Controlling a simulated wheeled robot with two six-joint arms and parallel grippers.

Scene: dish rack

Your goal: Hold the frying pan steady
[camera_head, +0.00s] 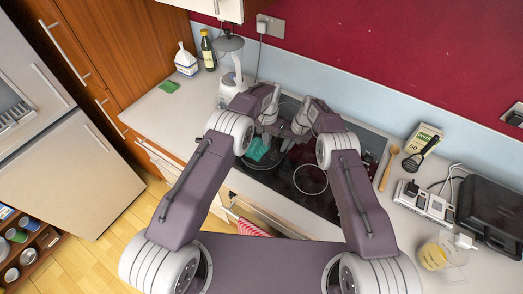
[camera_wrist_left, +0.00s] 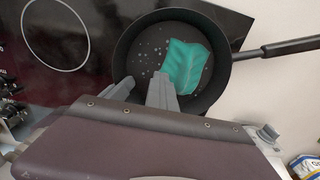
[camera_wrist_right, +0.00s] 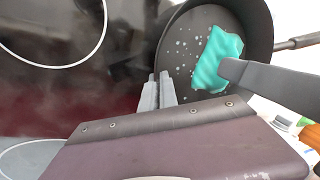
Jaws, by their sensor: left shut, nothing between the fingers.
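The black frying pan (camera_wrist_left: 218,80) sits at the hob's edge, its handle (camera_wrist_left: 290,47) pointing right in the left wrist view. A teal wavy cloth or sponge (camera_wrist_left: 187,66) lies inside among pale spots; it also shows in the right wrist view (camera_wrist_right: 212,62). My right gripper (camera_wrist_right: 157,90) has its fingers close together on either side of the pan's rim, seemingly pinching it. My left gripper (camera_wrist_left: 162,92) is shut and empty over the pan's inside, close to the teal piece; contact is unclear. In the head view, both arms partly cover the pan (camera_head: 262,160).
The black hob (camera_head: 335,190) has a free ring beside the pan. A lamp (camera_head: 230,48), a bottle (camera_head: 208,50) and a green sponge (camera_head: 169,87) stand left.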

